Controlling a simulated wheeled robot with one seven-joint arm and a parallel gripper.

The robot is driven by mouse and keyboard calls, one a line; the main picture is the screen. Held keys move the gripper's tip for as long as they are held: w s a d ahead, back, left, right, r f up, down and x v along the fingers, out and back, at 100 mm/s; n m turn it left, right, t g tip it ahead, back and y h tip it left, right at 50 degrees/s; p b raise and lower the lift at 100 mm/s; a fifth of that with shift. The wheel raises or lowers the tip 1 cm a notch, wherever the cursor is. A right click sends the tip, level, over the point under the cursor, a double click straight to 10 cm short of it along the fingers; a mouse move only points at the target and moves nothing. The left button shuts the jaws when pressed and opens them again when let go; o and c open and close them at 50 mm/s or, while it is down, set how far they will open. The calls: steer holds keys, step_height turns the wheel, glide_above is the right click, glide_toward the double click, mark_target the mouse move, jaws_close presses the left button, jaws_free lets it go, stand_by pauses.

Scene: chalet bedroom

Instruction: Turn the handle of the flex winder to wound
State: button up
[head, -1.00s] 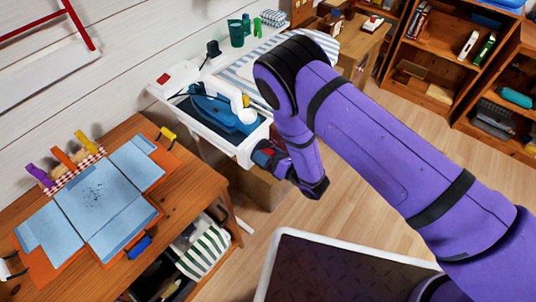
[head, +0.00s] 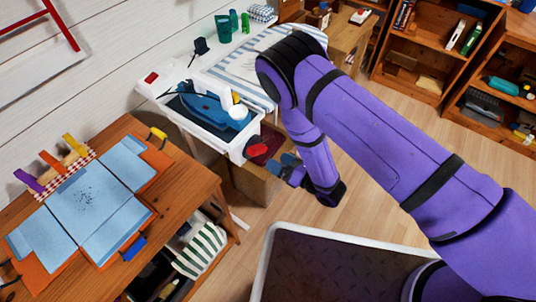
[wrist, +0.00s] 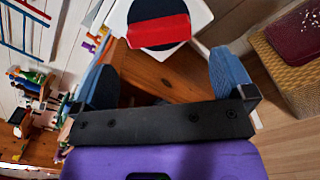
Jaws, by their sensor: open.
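The flex winder shows in the wrist view as a dark round disc with a flat red handle (wrist: 158,32) across it, on a white panel. The handle lies nearly level in that picture, slightly tilted. In the head view the red handle (head: 257,150) sticks out from the near end of the white ironing board tray. My gripper (head: 282,167) is just right of the handle and apart from it. In the wrist view my gripper (wrist: 161,62) is open and empty, its blue fingers on either side below the handle. I see no wound marking.
A blue iron (head: 208,111) rests in the white tray (head: 180,118). A box (head: 252,182) with a dark red item (wrist: 300,35) stands below. A wooden bench (head: 180,190) with folded blue cloth is at left. Open floor lies right of my gripper.

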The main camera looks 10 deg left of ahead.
steer(key=shift+v, duration=1.5)
